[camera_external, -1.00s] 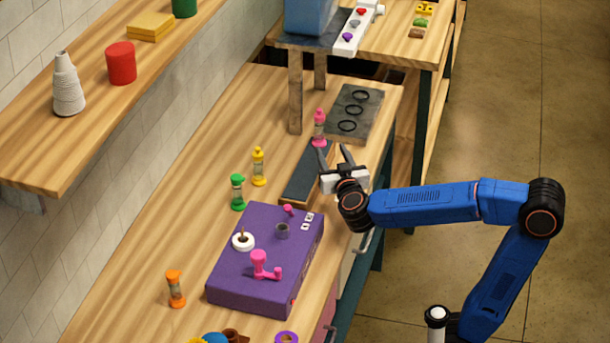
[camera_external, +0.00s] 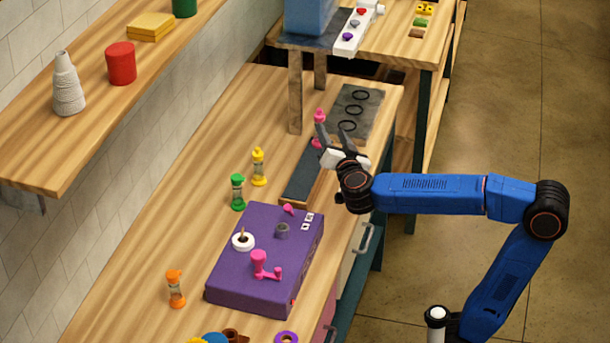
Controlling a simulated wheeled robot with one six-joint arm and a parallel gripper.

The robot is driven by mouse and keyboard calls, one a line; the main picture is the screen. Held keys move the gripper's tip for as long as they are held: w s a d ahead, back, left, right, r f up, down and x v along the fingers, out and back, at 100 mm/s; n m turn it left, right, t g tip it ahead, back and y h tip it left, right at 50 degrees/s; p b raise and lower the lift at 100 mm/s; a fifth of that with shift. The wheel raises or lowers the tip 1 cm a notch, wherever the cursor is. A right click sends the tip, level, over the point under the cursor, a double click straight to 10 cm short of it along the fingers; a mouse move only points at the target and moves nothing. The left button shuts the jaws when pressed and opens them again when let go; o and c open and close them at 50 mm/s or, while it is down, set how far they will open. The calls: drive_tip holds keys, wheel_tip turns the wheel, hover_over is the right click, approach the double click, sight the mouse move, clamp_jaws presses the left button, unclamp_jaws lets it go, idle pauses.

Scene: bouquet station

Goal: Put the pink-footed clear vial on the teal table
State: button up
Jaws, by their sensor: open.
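The pink-capped, pink-footed clear vial (camera_external: 319,115) stands upright on the wooden workbench, just beyond the long dark-topped tray. My gripper (camera_external: 331,128) is open and empty, with its two fingers spread and pointing away from the camera. The left finger overlaps the vial's middle in this view and hides part of its clear body. I cannot tell whether it touches the vial. A wooden-topped table (camera_external: 398,52) with dark teal legs stands at the back right.
A slate mat (camera_external: 372,100) with three black rings lies right of the vial. The dark-topped tray (camera_external: 306,172) is nearer. Yellow (camera_external: 258,167), green (camera_external: 238,192) and orange (camera_external: 175,289) vials stand on the bench, around a purple box (camera_external: 265,265). A blue container (camera_external: 310,15) is behind.

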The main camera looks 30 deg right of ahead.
drive_tip(key=m, duration=3.1)
approach(316, 116)
wheel_tip(316, 116, down, 3)
drive_tip(key=s, duration=0.3)
drive_tip(key=x, duration=1.2)
drive_tip(key=shift+d, duration=0.25)
drive_tip(key=shift+x, duration=2.6)
drive_tip(key=shift+f, duration=0.1)
clamp_jaws()
